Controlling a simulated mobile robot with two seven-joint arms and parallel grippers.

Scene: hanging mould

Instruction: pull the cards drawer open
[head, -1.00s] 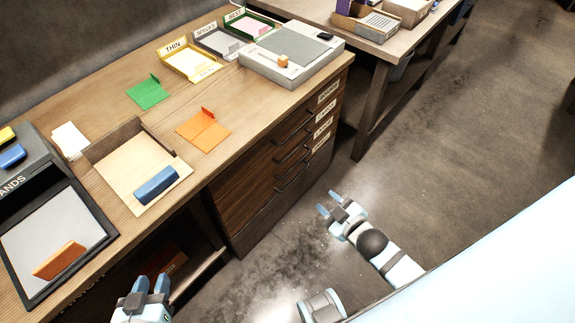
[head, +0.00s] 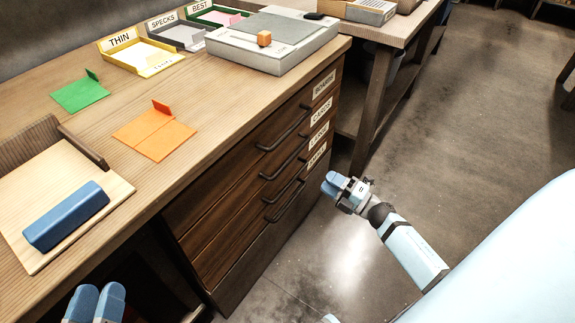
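The wooden drawer unit (head: 222,228) has stacked drawers with dark bar handles and white labels down its right edge. All drawers look closed. The second label from the top seems to read CARDS (head: 321,110), but the print is small and slanted. That drawer's handle (head: 284,159) is the second one down. My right gripper (head: 331,184) is to the right of the drawer fronts, apart from the handles and holding nothing visible. Its fingers overlap in this view, so their gap is unclear. My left gripper (head: 96,303) is at the bottom left, fingers side by side, partly cut off.
On the worktop are a grey device (head: 275,52) with an orange cube, labelled trays (head: 150,62), an orange piece (head: 155,132), a green piece (head: 80,95) and a wooden board (head: 30,220) with a blue block. A second table (head: 372,32) stands behind. The floor (head: 460,110) at right is clear.

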